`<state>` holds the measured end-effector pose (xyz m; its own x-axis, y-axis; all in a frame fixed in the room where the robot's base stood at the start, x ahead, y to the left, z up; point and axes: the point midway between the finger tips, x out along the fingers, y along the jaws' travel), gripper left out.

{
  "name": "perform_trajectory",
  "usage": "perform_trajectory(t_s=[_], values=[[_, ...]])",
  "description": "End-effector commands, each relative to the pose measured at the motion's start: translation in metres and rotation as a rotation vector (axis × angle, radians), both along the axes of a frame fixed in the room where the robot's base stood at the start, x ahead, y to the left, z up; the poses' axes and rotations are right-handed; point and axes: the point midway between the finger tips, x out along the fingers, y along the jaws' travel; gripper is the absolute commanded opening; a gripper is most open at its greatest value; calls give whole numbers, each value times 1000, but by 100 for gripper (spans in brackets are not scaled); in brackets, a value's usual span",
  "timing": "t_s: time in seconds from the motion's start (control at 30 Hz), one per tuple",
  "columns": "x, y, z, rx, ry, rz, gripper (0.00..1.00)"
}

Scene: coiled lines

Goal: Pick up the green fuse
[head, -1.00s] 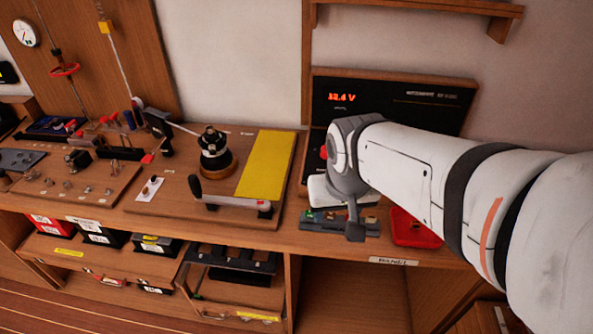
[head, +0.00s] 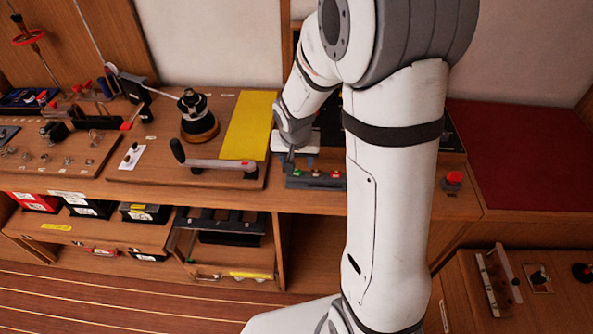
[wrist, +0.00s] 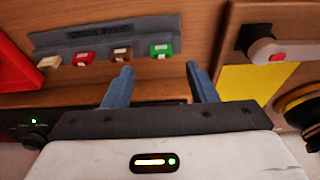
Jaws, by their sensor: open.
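The green fuse (wrist: 161,50) sits at the right end of a grey fuse rack (wrist: 110,43) in the wrist view. My gripper (wrist: 161,74) is open and empty, its two blue-grey fingers apart. The green fuse lies ahead of the fingertips, roughly centred between them and not touched. In the head view the fuse rack (head: 303,184) is partly hidden behind my arm, with my gripper (head: 288,160) close to its left end.
In the wrist view, brown (wrist: 122,54), red (wrist: 83,58) and cream (wrist: 49,63) fuses share the rack. A yellow panel (head: 250,125) and a handled lever (head: 215,163) lie left of the rack in the head view. A red button (head: 453,178) stands to the right.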

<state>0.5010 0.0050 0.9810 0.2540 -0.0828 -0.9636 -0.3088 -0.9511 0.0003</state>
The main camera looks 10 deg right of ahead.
Motion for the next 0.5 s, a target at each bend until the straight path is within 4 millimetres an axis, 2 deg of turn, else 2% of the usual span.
perform_trajectory(t_s=[0.3,0.5], values=[[8,-1,-38,-1,4,0,52],[11,-1,-47,0,0,0,52]])
